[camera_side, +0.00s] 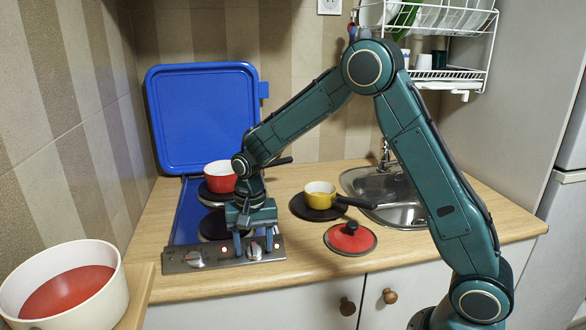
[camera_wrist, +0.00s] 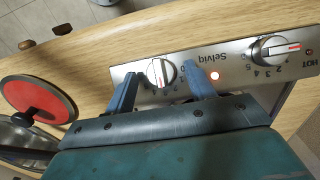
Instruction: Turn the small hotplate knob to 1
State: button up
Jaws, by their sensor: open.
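The steel control panel (camera_side: 180,259) at the counter's front edge carries two knobs. My gripper (camera_side: 254,238) points down over the right one. In the wrist view my gripper (camera_wrist: 160,76) is open, with one finger on each side of this knob (camera_wrist: 159,72). The knob is pale with a red line, its bar roughly upright in that picture. Part of its number scale is hidden by the fingers, and I cannot tell whether they touch it. The other knob (camera_side: 195,258) stands free; in the wrist view this knob (camera_wrist: 274,48) has its red mark pointing right.
A red pot (camera_side: 220,177) sits on the rear hotplate; the front hotplate (camera_side: 212,226) is partly behind my gripper. The blue lid (camera_side: 203,115) stands open. A yellow pot (camera_side: 320,193), a black pan (camera_side: 307,211) and a red lid (camera_side: 350,239) lie right. A lamp (camera_wrist: 215,76) glows.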

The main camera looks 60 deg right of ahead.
jog(key=shift+f, duration=0.15)
jog(key=c, duration=1)
jog(key=shift+o, duration=0.2)
jog(key=shift+n, duration=0.4)
jog(key=n, duration=0.1)
jog(key=n+g+h, duration=0.1)
jog(key=n, duration=0.1)
jog(key=n+h, duration=0.1)
jog(key=shift+w+a, duration=0.2)
jog(key=shift+a, duration=0.1)
jog(key=n+h, duration=0.1)
jog(key=n, duration=0.2)
jog(key=n+h, duration=0.2)
jog(key=shift+a+f+n+g, duration=0.1)
jog(key=shift+a+n+g, duration=0.05)
jog(key=shift+n+g, duration=0.25)
